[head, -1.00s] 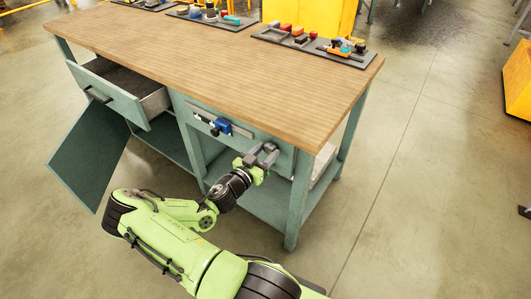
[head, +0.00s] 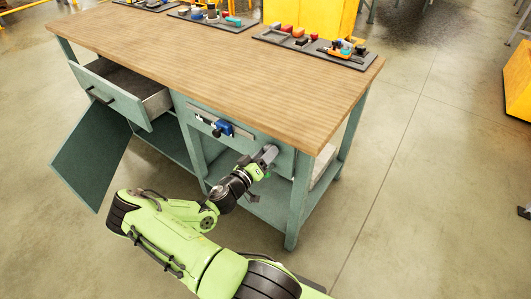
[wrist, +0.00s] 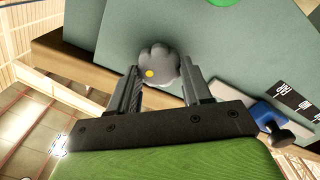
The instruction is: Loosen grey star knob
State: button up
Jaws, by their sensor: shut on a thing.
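The grey star knob (wrist: 158,58) shows in the wrist view, with rounded lobes and a small yellow dot near its lower left edge. It sits on the grey-green front panel of the workbench. My gripper (wrist: 160,68) has one finger on each side of the knob and is shut on it. In the head view my gripper (head: 267,156) is at the bench's front panel, right of the blue clamp, and hides the knob.
A blue clamp (head: 222,128) on a metal rail is left of my gripper. An open drawer (head: 120,92) and an open cabinet door (head: 91,160) stick out farther left. The wooden benchtop (head: 220,60) overhangs above. Open floor lies to the right.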

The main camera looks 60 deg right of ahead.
jog(key=n+p, duration=0.2)
jog(key=n, duration=0.3)
jog(key=shift+n, duration=0.3)
jog(key=n+p, duration=0.1)
jog(key=n, duration=0.3)
jog(key=shift+w+n, duration=0.1)
jog(key=shift+n, duration=0.2)
jog(key=n+p, duration=0.2)
jog(key=n, duration=0.2)
jog(key=shift+f, duration=0.1)
jog(key=shift+n+p, duration=0.65)
jog(key=shift+n, duration=1.85)
jog(key=o, duration=1.1)
jog(key=shift+d+f, duration=0.15)
jog(key=shift+f, duration=0.05)
jog(key=shift+c, duration=0.2)
jog(key=w+a+p, duration=0.1)
jog(key=w+a, duration=0.1)
jog(key=a, duration=1.3)
jog(key=shift+w+a, duration=0.15)
jog(key=shift+a, duration=0.25)
